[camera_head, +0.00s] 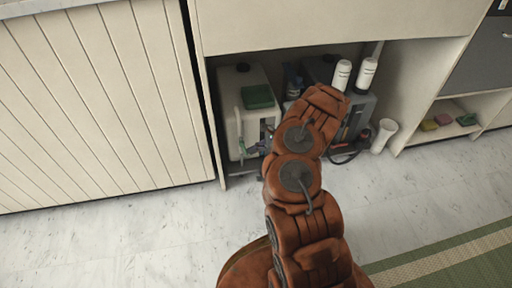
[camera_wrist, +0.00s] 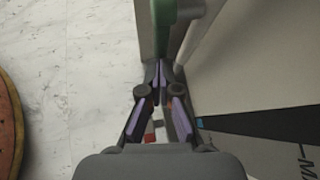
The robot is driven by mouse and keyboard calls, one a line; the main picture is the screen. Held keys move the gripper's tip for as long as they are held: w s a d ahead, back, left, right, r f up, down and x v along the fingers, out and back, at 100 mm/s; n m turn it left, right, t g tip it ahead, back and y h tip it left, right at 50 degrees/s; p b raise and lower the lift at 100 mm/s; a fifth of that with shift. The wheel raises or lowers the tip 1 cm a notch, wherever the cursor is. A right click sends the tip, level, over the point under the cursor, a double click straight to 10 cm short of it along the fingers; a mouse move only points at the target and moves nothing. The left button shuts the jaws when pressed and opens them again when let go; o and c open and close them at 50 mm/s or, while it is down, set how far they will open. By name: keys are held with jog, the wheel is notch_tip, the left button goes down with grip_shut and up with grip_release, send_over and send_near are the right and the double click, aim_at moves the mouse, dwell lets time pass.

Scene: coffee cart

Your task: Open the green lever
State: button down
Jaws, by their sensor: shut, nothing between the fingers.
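The green lever (camera_wrist: 188,10) shows at the top edge of the wrist view, cut off by the frame and blurred. In the head view, a small green part (camera_head: 243,147) shows low on the front of a white container (camera_head: 247,85) in the open cabinet bay. My gripper (camera_wrist: 158,72) is shut and empty in the wrist view. Its tips point toward the green lever and appear just short of it; I cannot tell whether they touch. In the head view, my arm reaches into the bay and mostly hides the gripper.
A dark grey machine (camera_head: 357,110) and two white bottles (camera_head: 366,73) stand right of the white container. Sponges (camera_head: 443,119) sit on a shelf at right. A slatted panel (camera_head: 95,100) is at left; the floor (camera_head: 130,240) before it is clear.

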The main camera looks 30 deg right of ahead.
jog(key=shift+w+a+f, duration=0.2)
jog(key=shift+a+f, duration=0.25)
jog(key=shift+a, duration=0.05)
jog(key=shift+a+f, duration=0.1)
dwell(0.4)
jog(key=shift+r+p, duration=0.55)
jog(key=shift+r, duration=0.35)
